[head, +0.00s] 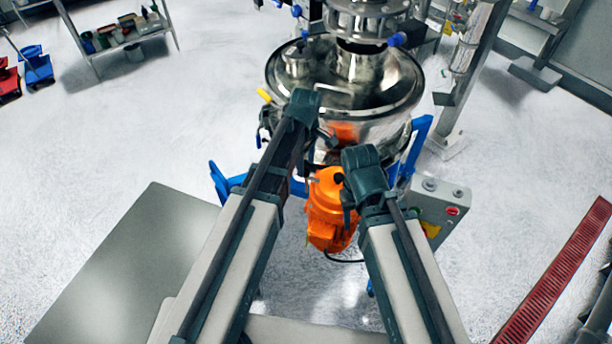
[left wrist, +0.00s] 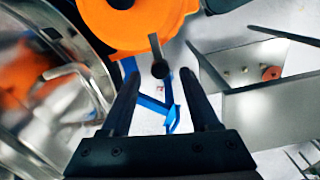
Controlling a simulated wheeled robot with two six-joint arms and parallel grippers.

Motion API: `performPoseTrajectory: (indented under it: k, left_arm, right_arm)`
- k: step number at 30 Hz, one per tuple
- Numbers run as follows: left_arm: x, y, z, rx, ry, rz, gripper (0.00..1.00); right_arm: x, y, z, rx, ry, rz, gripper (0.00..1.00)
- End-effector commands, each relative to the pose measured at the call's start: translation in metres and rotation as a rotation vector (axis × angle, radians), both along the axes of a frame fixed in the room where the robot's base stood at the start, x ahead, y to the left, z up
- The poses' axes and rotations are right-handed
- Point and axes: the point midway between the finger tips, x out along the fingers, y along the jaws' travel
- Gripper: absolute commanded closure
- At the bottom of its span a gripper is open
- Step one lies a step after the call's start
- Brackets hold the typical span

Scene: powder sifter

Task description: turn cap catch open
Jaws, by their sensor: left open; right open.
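The sifter is a shiny steel bowl with a wide round rim (head: 395,108), and an orange motor (head: 328,215) sits below its near side. My left gripper (head: 322,132) is over the near side of the bowl, with an orange part (head: 345,131) just beyond it. In the left wrist view its two dark fingers (left wrist: 163,88) are apart. A dark rod with a rounded end (left wrist: 160,68) shows between them beside the orange motor (left wrist: 125,25); I cannot tell if it is the catch. My right gripper (head: 349,205) is open beside the motor, its fingertips mostly hidden. No cap catch is clearly made out.
A blue frame (head: 416,145) stands around the sifter. A grey control box (head: 437,205) with a red button is right of my right arm. A grey flat panel (head: 125,265) lies at left. A shelf (head: 128,37) stands far back left.

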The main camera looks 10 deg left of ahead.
Motion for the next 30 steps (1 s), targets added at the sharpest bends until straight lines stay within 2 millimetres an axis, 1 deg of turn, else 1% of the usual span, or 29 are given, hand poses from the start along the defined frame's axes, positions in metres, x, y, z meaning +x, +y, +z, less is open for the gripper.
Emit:
performPoseTrajectory:
  k: [1, 4, 8, 16, 20, 21, 23, 24, 26, 27, 30]
  left_arm:
    - [0.0, 0.0, -0.014, 0.0, 0.0, 0.0, 0.38]
    - [0.0, 0.0, -0.022, 0.0, 0.0, 0.0, 0.38]
    - [0.0, 0.0, -0.026, 0.0, 0.0, 0.0, 0.38]
    - [0.0, 0.0, -0.025, 0.0, 0.0, 0.0, 0.38]
    - [0.0, 0.0, -0.025, 0.0, 0.0, 0.0, 0.62]
    - [0.0, 0.0, -0.025, 0.0, 0.0, 0.0, 0.69]
    - [0.0, 0.0, -0.025, 0.0, 0.0, 0.0, 0.8]
    - [0.0, 0.0, -0.025, 0.0, 0.0, 0.0, 0.87]
    - [0.0, 0.0, -0.025, 0.0, 0.0, 0.0, 0.98]
    - [0.0, 0.0, -0.025, 0.0, 0.0, 0.0, 1.0]
    - [0.0, 0.0, -0.025, 0.0, 0.0, 0.0, 1.0]
  right_arm:
    - [0.0, 0.0, -0.014, 0.0, 0.0, 0.0, 0.5]
    - [0.0, 0.0, -0.022, 0.0, 0.0, -0.001, 0.5]
    - [0.0, 0.0, -0.026, 0.0, 0.0, -0.001, 0.5]
    - [0.0, 0.0, -0.025, 0.0, 0.0, -0.001, 0.5]
    - [0.0, 0.0, -0.025, 0.0, 0.0, -0.001, 0.5]
    - [0.0, 0.0, -0.025, 0.0, 0.0, -0.001, 0.5]
    - [0.0, 0.0, -0.025, 0.0, 0.0, -0.001, 0.5]
    - [0.0, 0.0, -0.025, 0.0, 0.0, -0.001, 0.5]
    - [0.0, 0.0, -0.025, 0.0, 0.0, -0.001, 0.5]
    - [0.0, 0.0, -0.025, 0.0, 0.0, -0.001, 0.5]
    - [0.0, 0.0, -0.025, 0.0, 0.0, -0.001, 0.5]
